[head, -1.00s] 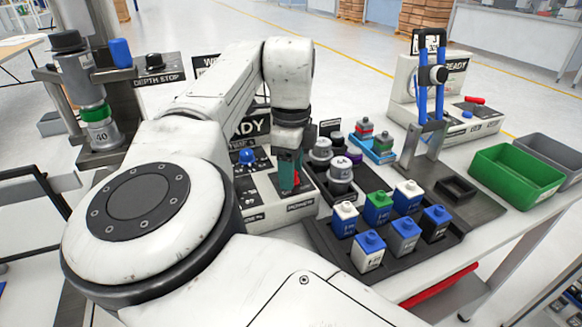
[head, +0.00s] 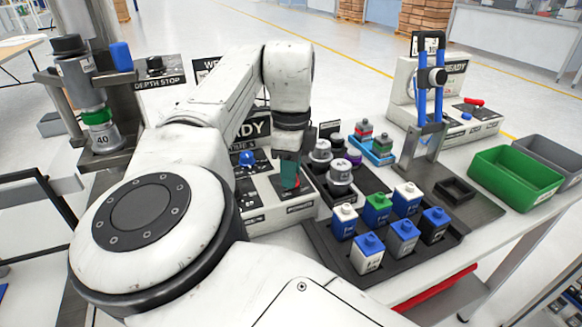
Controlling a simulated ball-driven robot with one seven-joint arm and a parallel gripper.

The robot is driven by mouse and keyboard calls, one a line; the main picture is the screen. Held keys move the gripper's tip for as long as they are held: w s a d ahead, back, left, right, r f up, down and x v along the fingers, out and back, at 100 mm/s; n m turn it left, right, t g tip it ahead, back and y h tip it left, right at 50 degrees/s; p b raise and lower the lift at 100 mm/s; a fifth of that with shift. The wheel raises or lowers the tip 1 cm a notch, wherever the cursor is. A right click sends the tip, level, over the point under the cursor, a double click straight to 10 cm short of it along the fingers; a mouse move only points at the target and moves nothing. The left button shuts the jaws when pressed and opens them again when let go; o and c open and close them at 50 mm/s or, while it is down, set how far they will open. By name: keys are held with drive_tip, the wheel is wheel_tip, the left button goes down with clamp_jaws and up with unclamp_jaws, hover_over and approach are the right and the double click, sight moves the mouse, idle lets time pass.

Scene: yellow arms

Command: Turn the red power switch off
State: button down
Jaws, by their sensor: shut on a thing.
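The red power switch (head: 297,182) is on the white control box (head: 262,213) left of centre, above a label that seems to read POWER. A blue knob (head: 247,158) is on the same box, to the left of my gripper.
A black tray of blue, white, grey and green blocks (head: 385,272) lies to the right front. Round grey weights (head: 340,172) stand close right of my gripper. Another machine with a red lever (head: 474,101) is farther right, near green and grey bins (head: 515,180).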

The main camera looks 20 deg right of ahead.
drive_tip(key=n+p, duration=0.1)
drive_tip(key=p, duration=0.1)
drive_tip(key=n+p, duration=0.2)
drive_tip(key=p, duration=0.1)
drive_tip(key=shift+r, duration=0.35)
drive_tip(key=n+p, duration=0.6)
drive_tip(key=p, duration=0.1)
drive_tip(key=n+p, duration=0.4)
drive_tip(key=p, duration=0.1)
drive_tip(key=shift+f, duration=0.1)
drive_tip(key=n+p, duration=0.3)
drive_tip(key=n, duration=0.1)
drive_tip(key=shift+f+p, duration=0.2)
drive_tip(key=shift+p, duration=0.1)
drive_tip(key=shift+n, duration=0.5)
drive_tip(key=c, duration=0.9)
unclamp_jaws()
drive_tip(key=shift+o, duration=0.2)
